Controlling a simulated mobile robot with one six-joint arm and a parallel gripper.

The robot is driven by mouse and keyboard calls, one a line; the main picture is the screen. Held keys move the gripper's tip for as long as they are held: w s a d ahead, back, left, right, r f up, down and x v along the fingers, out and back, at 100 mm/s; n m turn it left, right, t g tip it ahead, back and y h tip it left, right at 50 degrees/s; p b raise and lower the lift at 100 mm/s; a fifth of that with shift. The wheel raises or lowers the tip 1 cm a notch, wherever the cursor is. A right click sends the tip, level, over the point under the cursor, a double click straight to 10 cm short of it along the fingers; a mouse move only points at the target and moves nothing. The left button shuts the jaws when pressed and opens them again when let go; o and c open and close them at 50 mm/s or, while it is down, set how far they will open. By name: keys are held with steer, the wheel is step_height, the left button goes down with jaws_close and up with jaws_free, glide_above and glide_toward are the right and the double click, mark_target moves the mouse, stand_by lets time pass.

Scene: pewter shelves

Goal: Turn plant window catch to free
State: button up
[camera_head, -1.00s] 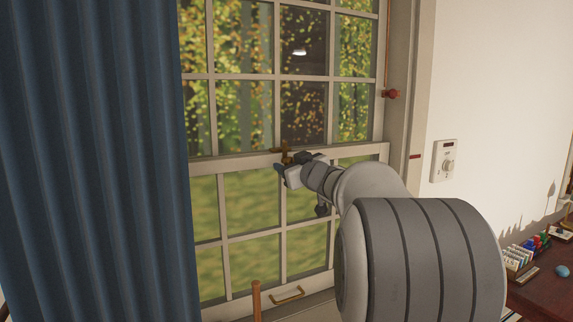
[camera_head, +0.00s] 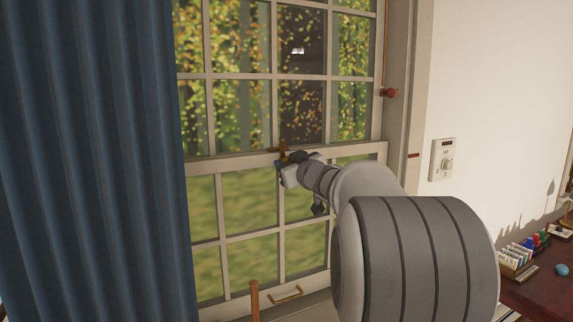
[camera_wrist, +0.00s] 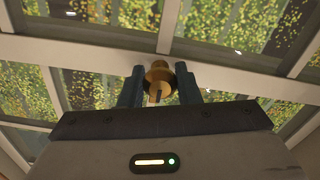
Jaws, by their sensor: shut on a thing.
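The brass window catch (camera_head: 281,149) sits on the meeting rail of the sash window (camera_head: 233,160), near the middle. In the wrist view the catch (camera_wrist: 158,74) shows as a round brass piece between my two dark fingers. My gripper (camera_head: 283,163) reaches up to it from the right and below. In the wrist view my gripper (camera_wrist: 160,84) is shut on the catch, one finger on each side. The exact angle of the catch's lever is partly hidden by my fingers.
A blue curtain (camera_head: 90,160) hangs at the left. A brass sash handle (camera_head: 286,294) is on the bottom rail. A white wall control (camera_head: 443,160) is on the right wall. A dark red desk (camera_head: 545,295) with small items stands at lower right.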

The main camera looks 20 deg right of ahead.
steer(key=shift+n+b, duration=0.45)
steer(key=shift+n, duration=1.75)
steer(key=n+b, duration=0.1)
steer(key=n, duration=0.3)
steer(key=shift+f+n, duration=0.1)
steer(key=shift+n, duration=0.2)
steer(key=n+b, duration=0.2)
steer(key=n, duration=0.2)
steer(key=shift+n, duration=0.3)
steer(key=shift+n+b, duration=0.95)
steer(key=shift+n, duration=1.15)
steer(key=o, duration=1)
steer(key=shift+s, duration=0.1)
